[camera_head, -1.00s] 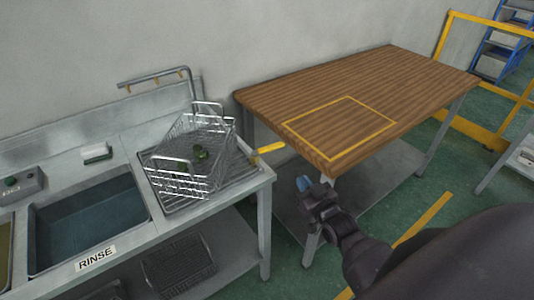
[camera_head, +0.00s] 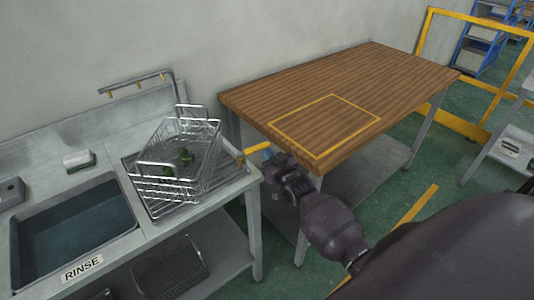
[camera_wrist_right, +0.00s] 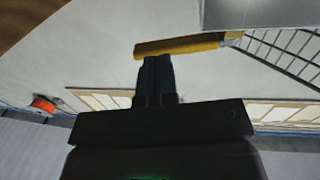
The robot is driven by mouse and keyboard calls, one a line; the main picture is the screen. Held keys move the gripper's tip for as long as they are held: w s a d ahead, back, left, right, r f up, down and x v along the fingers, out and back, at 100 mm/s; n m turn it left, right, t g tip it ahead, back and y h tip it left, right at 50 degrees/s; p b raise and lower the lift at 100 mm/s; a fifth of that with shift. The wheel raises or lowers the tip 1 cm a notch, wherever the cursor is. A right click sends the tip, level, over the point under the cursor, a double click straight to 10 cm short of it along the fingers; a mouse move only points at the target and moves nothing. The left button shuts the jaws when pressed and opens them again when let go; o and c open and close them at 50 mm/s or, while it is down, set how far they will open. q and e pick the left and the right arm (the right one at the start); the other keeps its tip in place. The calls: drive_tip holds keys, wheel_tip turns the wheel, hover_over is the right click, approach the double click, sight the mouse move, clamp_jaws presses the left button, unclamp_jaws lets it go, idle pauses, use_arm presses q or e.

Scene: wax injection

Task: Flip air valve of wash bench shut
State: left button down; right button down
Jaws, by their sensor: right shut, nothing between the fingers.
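The air valve's yellow lever (camera_head: 259,147) sticks out to the right from the right end of the wash bench (camera_head: 190,217), beside a small brass-coloured fitting. In the right wrist view the yellow lever (camera_wrist_right: 180,46) lies crosswise just beyond the fingertips. My right gripper (camera_head: 272,157) is shut and empty, with its tips at the lever's outer end. In the wrist view its fingers (camera_wrist_right: 156,62) meet the lever's edge; I cannot tell whether they press on it. My left gripper is not in view.
A wire basket (camera_head: 180,165) with small green items stands on the bench's drain area. The rinse sink (camera_head: 75,225) is to its left. A wooden table (camera_head: 300,90) stands close behind my right gripper. Green floor (camera_head: 385,215) is open at the right.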

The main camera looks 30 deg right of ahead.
drive_tip(key=shift+w, duration=0.65)
drive_tip(key=shift+w+d+r, duration=0.15)
drive_tip(key=shift+w+d, duration=0.05)
drive_tip(key=shift+w, duration=0.25)
drive_tip(key=shift+w+d+r, duration=0.15)
drive_tip(key=shift+w+d, duration=0.05)
drive_tip(key=shift+w, duration=0.25)
drive_tip(key=shift+s, duration=0.1)
